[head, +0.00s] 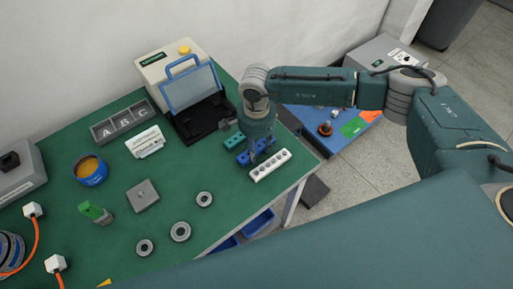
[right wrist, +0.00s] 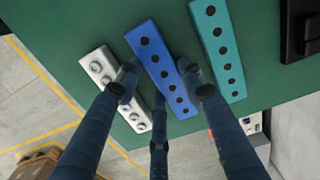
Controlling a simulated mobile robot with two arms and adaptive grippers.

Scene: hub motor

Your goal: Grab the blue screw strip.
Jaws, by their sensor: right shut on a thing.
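The blue screw strip (right wrist: 162,66) is a long block with a row of dark holes, lying on the green table. In the head view it shows only partly (head: 243,159), beneath my right gripper (head: 258,150). In the right wrist view my right gripper (right wrist: 160,92) has its fingers on both long sides of the strip, shut on it. The strip appears to be at table level; I cannot tell any gap below it. My left gripper is not in view.
A white strip (head: 270,165) with round studs and a teal strip (head: 235,141) lie close on either side. A black-based device with a blue-framed lid (head: 188,88) stands behind. The table's right edge is near. Rings (head: 180,232) lie toward the front.

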